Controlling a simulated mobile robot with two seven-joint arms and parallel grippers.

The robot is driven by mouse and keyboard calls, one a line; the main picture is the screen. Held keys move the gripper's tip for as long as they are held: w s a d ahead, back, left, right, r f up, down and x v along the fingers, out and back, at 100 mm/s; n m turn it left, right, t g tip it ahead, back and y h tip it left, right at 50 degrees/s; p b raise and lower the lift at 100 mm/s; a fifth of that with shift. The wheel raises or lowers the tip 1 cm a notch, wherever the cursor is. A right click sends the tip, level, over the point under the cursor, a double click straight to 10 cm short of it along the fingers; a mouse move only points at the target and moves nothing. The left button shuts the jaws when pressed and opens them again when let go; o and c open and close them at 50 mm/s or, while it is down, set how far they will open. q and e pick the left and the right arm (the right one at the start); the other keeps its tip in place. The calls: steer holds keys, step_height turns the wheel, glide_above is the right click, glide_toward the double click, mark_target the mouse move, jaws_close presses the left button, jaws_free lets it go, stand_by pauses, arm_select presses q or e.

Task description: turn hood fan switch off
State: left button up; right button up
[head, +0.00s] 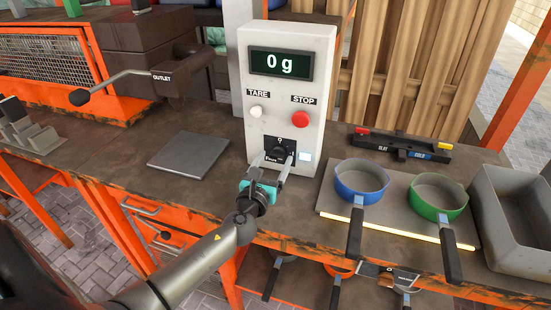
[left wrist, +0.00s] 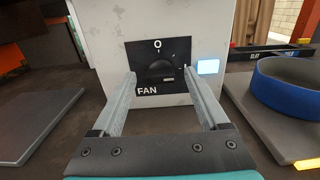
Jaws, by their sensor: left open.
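The fan switch is a dark knob (left wrist: 160,70) on a black plate marked 0 at the top and FAN at the lower left. It is low on the front of the grey control box (head: 315,130). I cannot tell clearly where the knob points. A square lamp (left wrist: 207,67) right of the plate glows pale blue-white; it also shows in the head view (head: 305,156). My left gripper (head: 275,161) is open in front of the switch. In the left wrist view its two fingers (left wrist: 159,75) stand either side of the knob, with a gap on each side. My right gripper is not in view.
The box carries a display reading 0 g (head: 281,65), a white TARE button (head: 256,112) and a red STOP button (head: 300,119). A flat grey plate (head: 188,156) lies left. Blue (head: 361,180) and green (head: 438,195) pans stand right, handles toward the front.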

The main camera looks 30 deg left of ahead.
arm_select(q)
steer(key=shift+x, duration=0.8)
jaws_close()
